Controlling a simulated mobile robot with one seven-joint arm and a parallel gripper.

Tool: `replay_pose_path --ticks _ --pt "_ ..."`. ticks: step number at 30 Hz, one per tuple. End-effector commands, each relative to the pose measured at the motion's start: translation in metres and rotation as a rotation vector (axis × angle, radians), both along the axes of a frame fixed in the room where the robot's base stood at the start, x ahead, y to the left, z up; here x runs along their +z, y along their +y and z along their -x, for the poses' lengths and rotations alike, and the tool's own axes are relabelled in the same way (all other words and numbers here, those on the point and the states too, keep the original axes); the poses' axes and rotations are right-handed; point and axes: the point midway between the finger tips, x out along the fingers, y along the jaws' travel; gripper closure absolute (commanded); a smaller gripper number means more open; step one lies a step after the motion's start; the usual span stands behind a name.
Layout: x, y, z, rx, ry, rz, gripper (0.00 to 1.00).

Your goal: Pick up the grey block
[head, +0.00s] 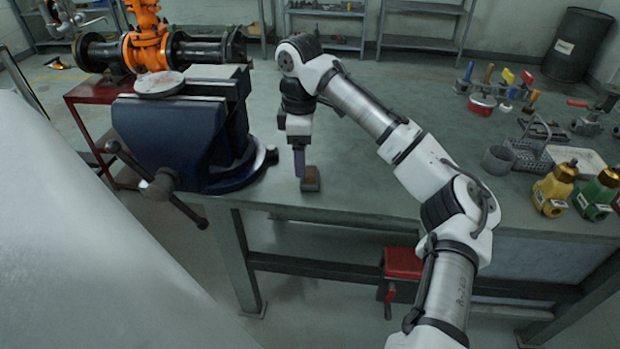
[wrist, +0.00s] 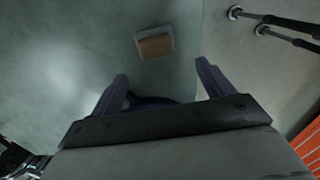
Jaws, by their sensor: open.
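The grey block (head: 310,179) is small with a brown top face and sits on the workbench near its front edge, right of the blue vise. In the wrist view the block (wrist: 154,42) lies beyond the fingertips, roughly centred between them, with a tan face and grey sides. My gripper (head: 299,174) points down beside the block, just left of it in the head view. In the wrist view my gripper (wrist: 162,70) has its two purple fingers spread, with nothing between them. Whether a finger touches the block cannot be told.
The big blue vise (head: 180,140) stands close on the left, with a round pale disc (head: 159,83) on top. The workbench (head: 370,180) is clear right of the block. Yellow (head: 554,188) and green (head: 597,194) valves and a grey basket (head: 530,155) stand farther right.

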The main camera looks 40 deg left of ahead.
Motion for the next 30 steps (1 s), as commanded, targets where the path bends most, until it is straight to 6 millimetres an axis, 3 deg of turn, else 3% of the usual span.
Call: replay_pose_path --ticks 8,15,24,30 --pt "-0.021 -0.002 -0.003 -0.002 -0.001 -0.001 0.2" --pt "-0.056 -0.004 -0.007 -0.001 0.0 -0.001 0.2" --pt "-0.063 -0.003 -0.007 -0.001 0.0 -0.003 0.2" --pt "-0.063 -0.003 -0.007 -0.001 0.0 -0.003 0.44"
